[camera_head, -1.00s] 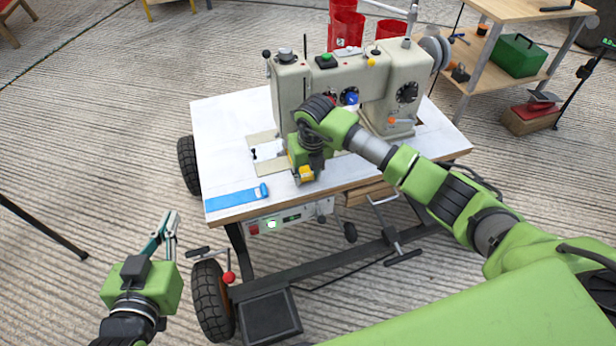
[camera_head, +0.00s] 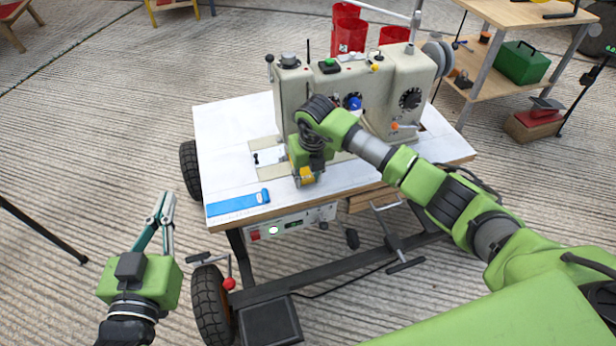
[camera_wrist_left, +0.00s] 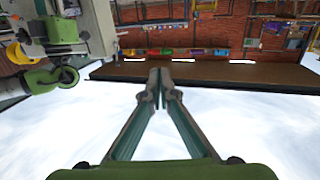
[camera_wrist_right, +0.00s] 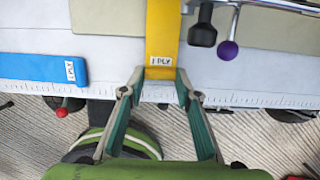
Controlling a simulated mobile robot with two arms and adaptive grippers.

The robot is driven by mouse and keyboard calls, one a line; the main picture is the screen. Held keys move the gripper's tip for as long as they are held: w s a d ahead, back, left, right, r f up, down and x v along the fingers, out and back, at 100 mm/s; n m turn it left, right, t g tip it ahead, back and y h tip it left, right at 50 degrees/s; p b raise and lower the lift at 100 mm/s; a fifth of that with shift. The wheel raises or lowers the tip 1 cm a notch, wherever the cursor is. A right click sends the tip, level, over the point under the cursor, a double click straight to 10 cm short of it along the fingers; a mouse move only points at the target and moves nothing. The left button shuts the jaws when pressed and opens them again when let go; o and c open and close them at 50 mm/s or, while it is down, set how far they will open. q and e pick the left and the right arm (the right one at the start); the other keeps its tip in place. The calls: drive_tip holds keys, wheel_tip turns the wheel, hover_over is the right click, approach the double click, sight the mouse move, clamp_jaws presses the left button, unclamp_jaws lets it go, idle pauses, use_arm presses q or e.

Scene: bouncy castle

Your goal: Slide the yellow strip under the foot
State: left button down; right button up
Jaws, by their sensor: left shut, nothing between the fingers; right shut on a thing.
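The yellow strip (camera_wrist_right: 162,35), labelled "1 PLY", lies flat along the white sewing table (camera_head: 225,135) in the right wrist view. My right gripper (camera_wrist_right: 159,76) is shut on its near end. In the head view, the strip's yellow end (camera_head: 307,177) shows just below that gripper at the table's front edge. The sewing machine (camera_head: 293,90) stands behind; its foot is hidden by my right gripper and arm, so I cannot tell where the strip's far end lies relative to it. My left gripper (camera_head: 166,205) is shut and empty, left of the table; its tips meet in the left wrist view (camera_wrist_left: 160,82).
A blue strip (camera_head: 238,203) lies on the table's front left. A black knob (camera_wrist_right: 203,32) and a purple knob (camera_wrist_right: 227,50) sit right of the yellow strip. A wheel (camera_head: 212,303) and a red-knobbed lever (camera_head: 229,283) are near my left gripper. Open floor lies left.

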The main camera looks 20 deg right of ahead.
use_arm(q)
drive_tip(key=shift+f, duration=0.2)
idle(0.4)
drive_tip(key=shift+a+f+g, duration=0.1)
drive_tip(key=shift+f+g, duration=0.2)
use_arm(e)
drive_tip(key=o, duration=0.9)
wheel_tip(320, 180, up, 12)
drive_tip(key=s, duration=0.2)
drive_tip(key=shift+s+f, duration=0.15)
drive_tip(key=shift+s, duration=0.05)
